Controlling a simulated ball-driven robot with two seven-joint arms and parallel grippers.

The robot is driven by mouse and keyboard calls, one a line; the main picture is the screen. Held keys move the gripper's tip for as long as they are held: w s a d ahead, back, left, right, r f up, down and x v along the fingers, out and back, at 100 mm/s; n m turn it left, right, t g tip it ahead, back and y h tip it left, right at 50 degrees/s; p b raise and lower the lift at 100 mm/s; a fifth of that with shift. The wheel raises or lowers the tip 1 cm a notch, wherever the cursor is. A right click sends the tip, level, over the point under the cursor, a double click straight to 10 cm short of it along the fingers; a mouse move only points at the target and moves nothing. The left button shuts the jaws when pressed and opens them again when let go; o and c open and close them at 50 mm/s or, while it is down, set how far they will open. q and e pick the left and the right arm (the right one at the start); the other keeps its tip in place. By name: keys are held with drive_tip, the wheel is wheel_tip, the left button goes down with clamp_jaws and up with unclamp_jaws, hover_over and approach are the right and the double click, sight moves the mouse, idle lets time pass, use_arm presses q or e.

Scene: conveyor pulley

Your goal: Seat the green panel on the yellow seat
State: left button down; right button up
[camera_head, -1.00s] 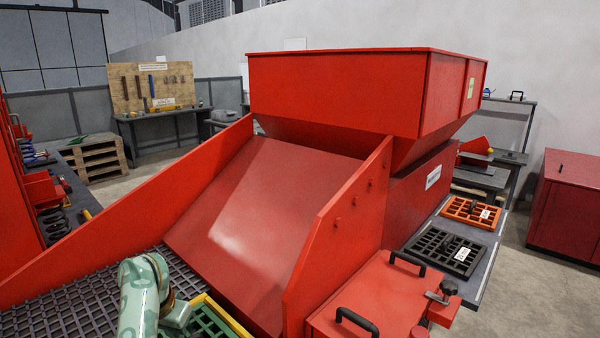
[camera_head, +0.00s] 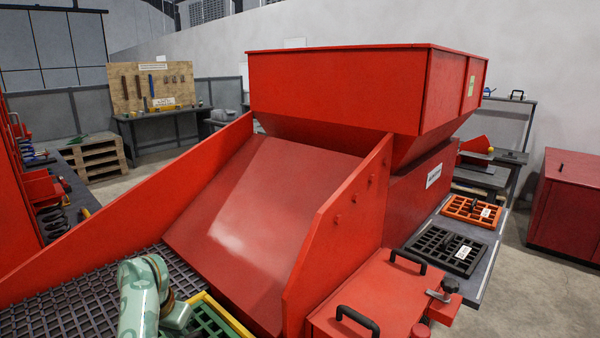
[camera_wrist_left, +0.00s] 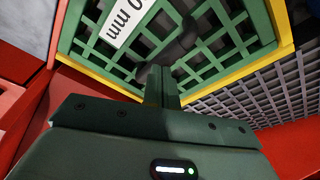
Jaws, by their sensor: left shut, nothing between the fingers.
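The green grid panel (camera_wrist_left: 255,22) lies within the yellow seat (camera_wrist_left: 272,62) in the left wrist view, its edges close along the yellow rim. It bears a white label (camera_wrist_left: 128,18) and a dark handle (camera_wrist_left: 183,42). I cannot tell whether it sits fully flat. In the head view the panel (camera_head: 208,325) and seat (camera_head: 228,316) show at the bottom, partly hidden by my left arm. My left gripper (camera_wrist_left: 163,80) is shut and empty, its fingertips over the panel near the handle; contact is unclear. My right gripper is out of view.
Dark grey grating (camera_head: 70,305) lies beside the seat. A red chute (camera_head: 262,215) with tall side walls rises behind it, under a red hopper (camera_head: 340,90). A red box lid with black handles (camera_head: 375,300) stands at right. Orange (camera_head: 472,211) and black (camera_head: 446,252) grid panels lie beyond it.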

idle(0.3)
use_arm(q)
drive_tip(key=shift+w+p+v, duration=0.2)
drive_tip(key=shift+p+v, duration=0.45)
drive_tip(key=shift+v, duration=0.35)
drive_tip(key=shift+w+p+v, duration=0.2)
drive_tip(key=shift+p+v, duration=0.45)
drive_tip(key=shift+v, duration=0.3)
drive_tip(key=shift+w+p+v, duration=0.2)
drive_tip(key=shift+p+v, duration=0.45)
drive_tip(key=shift+v, duration=0.35)
drive_tip(key=shift+d, duration=0.15)
